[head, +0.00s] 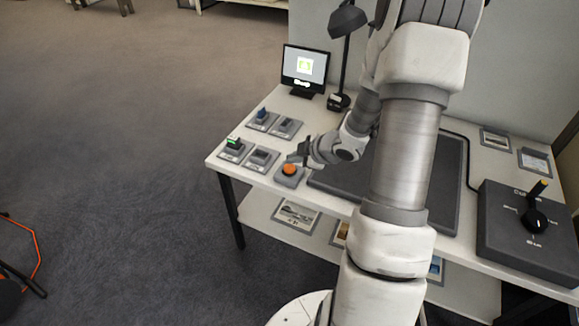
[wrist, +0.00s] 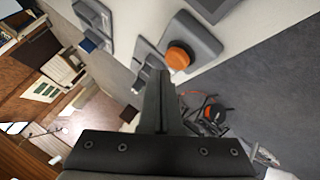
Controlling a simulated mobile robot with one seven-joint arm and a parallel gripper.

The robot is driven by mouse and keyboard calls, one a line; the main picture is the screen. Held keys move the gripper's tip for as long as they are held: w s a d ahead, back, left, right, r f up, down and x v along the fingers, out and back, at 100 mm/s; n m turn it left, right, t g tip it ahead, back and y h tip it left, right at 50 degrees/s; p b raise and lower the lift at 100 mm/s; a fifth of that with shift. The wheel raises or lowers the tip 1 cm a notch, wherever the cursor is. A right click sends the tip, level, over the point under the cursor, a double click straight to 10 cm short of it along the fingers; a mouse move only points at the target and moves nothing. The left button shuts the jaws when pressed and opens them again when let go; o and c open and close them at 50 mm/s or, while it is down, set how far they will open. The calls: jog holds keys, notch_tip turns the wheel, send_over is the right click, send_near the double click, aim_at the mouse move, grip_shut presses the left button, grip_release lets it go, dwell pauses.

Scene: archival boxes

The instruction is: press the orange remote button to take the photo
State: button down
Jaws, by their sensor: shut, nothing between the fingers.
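The orange remote button (head: 290,169) is a round cap on a grey base near the front left part of the white table. My gripper (head: 297,156) is just beside and above it, at the end of my arm reaching in from the right. In the wrist view the orange button (wrist: 178,58) lies just beyond the tips of my gripper (wrist: 160,78), slightly to their right. The fingers are together and empty. I cannot tell whether they touch the button. A small monitor (head: 304,66) at the back of the table shows a lit picture with a text line.
Several grey switch boxes, one with a green light (head: 233,142) and one with a blue part (head: 262,115), stand left of the button. A dark mat (head: 440,180) covers the table's middle. A lever box (head: 525,225) is at right; a lamp (head: 347,20) stands behind.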

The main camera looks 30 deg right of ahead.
aim_at(293, 168)
jog(key=shift+f, duration=0.15)
jog(key=shift+f, duration=0.25)
jog(key=shift+f+b, duration=0.55)
jog(key=shift+b, duration=0.05)
dwell(0.5)
dwell(0.3)
jog(key=shift+r+p, duration=0.95)
jog(key=shift+p, duration=0.05)
notch_tip(293, 168, up, 5)
jog(key=p, duration=0.5)
dwell(0.5)
